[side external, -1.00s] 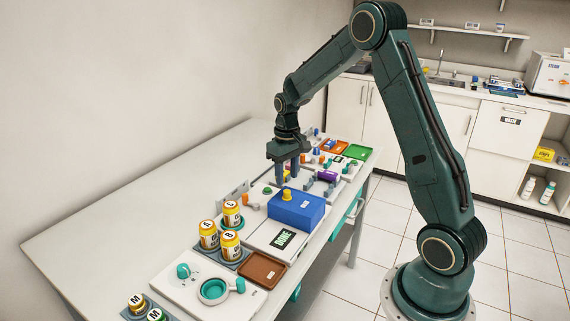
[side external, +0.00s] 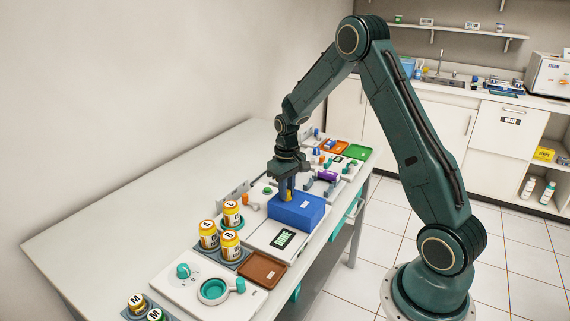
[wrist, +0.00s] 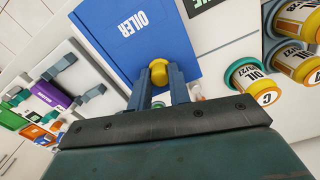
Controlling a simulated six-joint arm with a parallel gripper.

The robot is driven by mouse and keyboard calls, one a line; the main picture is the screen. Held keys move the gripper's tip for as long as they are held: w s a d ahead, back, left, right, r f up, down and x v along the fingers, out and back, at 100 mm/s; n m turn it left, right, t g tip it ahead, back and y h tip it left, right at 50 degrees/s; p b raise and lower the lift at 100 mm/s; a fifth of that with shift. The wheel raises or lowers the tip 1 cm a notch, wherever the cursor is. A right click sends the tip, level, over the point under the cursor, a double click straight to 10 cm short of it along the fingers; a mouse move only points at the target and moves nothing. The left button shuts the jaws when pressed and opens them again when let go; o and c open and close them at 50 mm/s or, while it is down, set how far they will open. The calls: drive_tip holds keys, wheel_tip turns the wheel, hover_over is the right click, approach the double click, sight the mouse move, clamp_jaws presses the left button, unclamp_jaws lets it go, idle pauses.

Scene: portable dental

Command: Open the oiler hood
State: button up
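The oiler is a blue box (side external: 298,212) on the bench; its blue lid with the white OILER label also shows in the wrist view (wrist: 135,45). A yellow knob (wrist: 158,73) stands near one edge of the lid, and it also shows in the side view (side external: 288,196). My gripper (side external: 288,191) points down over the lid. Its two blue fingers (wrist: 159,82) stand on either side of the yellow knob, very close to it. Whether both touch it I cannot tell. The lid lies flat and looks closed.
Behind are a purple part (side external: 327,176), a green tray (side external: 357,153) and an orange tray (side external: 334,147). The bench's left side is clear.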

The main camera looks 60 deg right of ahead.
clamp_jaws()
drive_tip(key=a, duration=0.8)
drive_tip(key=shift+w+a, duration=0.1)
drive_tip(key=shift+a, duration=0.2)
drive_tip(key=o, duration=0.8)
unclamp_jaws()
drive_tip(key=shift+c, duration=0.2)
drive_tip(key=shift+r, duration=0.15)
wheel_tip(320, 180, up, 14)
drive_tip(key=shift+f, duration=0.2)
